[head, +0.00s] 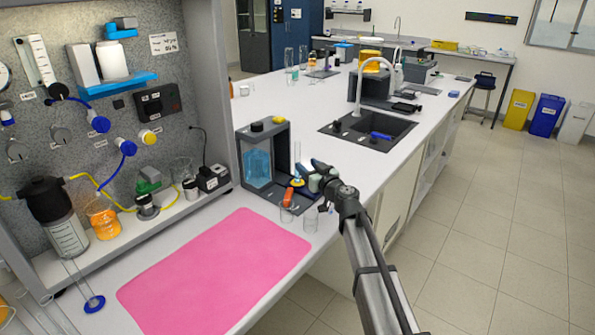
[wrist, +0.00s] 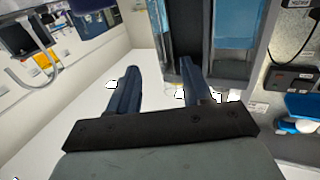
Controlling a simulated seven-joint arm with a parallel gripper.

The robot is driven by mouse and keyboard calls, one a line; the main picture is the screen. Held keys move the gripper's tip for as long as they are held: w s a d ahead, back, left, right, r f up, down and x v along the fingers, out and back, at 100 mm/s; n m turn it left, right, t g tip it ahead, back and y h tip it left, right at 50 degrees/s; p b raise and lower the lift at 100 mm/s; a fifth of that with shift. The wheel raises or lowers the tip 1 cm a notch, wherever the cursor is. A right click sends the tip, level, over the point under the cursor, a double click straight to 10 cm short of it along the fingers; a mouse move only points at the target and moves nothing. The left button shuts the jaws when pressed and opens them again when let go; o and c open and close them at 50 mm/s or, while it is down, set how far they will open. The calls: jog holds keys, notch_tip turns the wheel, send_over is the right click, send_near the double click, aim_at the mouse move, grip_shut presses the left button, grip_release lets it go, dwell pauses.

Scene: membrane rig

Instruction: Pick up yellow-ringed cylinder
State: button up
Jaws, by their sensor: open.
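A clear glass cylinder (head: 297,155) stands by the dark rack at the near end of the white bench. A yellow-orange ring (head: 297,181) with blue shows at its lower part, which my gripper partly hides. My gripper (head: 311,171) is just right of the cylinder, and I cannot tell from the head view whether it touches. In the wrist view my gripper (wrist: 160,82) has its two dark blue fingers apart, with a faint yellow trace near the right finger. The cylinder is not clear there.
The dark rack (head: 241,153) holds a blue-liquid bottle (head: 257,166). An orange-red item (head: 287,198) and clear glassware (head: 310,219) stand close to my gripper. A pink mat (head: 215,270) lies nearer. A blue-based glass cylinder (head: 94,303) is far left. The sink (head: 370,130) is behind.

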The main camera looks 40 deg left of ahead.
aim_at(299, 160)
jog(key=shift+s+x, duration=0.15)
jog(key=shift+x, duration=1.4)
jog(key=shift+s+x, duration=0.15)
jog(key=shift+x, duration=1.4)
jog(key=shift+a, duration=0.15)
grip_shut()
